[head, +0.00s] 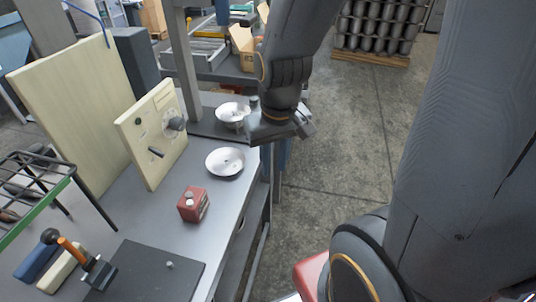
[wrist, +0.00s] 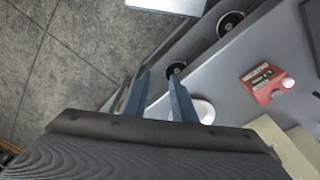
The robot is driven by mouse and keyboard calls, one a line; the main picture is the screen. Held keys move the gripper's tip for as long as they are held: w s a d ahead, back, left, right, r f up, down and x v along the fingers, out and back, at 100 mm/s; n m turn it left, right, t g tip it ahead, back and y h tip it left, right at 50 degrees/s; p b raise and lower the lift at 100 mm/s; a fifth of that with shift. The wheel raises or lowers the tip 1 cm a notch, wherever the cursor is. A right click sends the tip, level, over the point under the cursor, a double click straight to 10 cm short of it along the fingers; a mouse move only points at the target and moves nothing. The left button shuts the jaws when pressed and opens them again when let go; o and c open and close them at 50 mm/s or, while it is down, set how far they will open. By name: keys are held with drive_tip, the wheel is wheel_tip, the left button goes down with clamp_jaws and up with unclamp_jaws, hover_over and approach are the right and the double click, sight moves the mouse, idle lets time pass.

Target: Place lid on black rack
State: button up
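A round silver-white dish-like piece (head: 225,162), with a small mark at its centre, lies on the grey table. A second round silver piece (head: 231,112) sits farther back, close to my gripper. I cannot tell which is the lid. A black wire rack (head: 90,203) with a green front rail stands at the left. My gripper (head: 300,122) is over the table's right edge, beside the farther piece. In the wrist view its two blue fingers (wrist: 158,80) are apart with nothing held between them. A white disc (wrist: 204,111) shows partly behind the right finger.
A red box (head: 193,204) sits on the table and also shows in the wrist view (wrist: 265,82). A cream panel with a dial (head: 152,135) stands behind it. A black plate (head: 150,275) lies in front. A grey post (head: 182,60) rises near the farther piece.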

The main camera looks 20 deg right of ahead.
drive_tip(key=w+d+r+n+t+h, duration=0.1)
drive_tip(key=w+d+r+n+t, duration=0.1)
drive_tip(key=w+d+n, duration=0.3)
drive_tip(key=n+t+y+p, duration=0.2)
drive_tip(key=n+t+y, duration=0.15)
drive_tip(key=n, duration=1.45)
approach(234, 114)
drive_tip(key=s+d, duration=0.2)
drive_tip(key=s, duration=0.1)
drive_tip(key=shift+g, duration=0.25)
drive_tip(key=shift+b+x, duration=1)
drive_tip(key=shift+x, duration=1.95)
drive_tip(key=shift+a, duration=0.15)
drive_tip(key=shift+c, duration=0.4)
clamp_jaws()
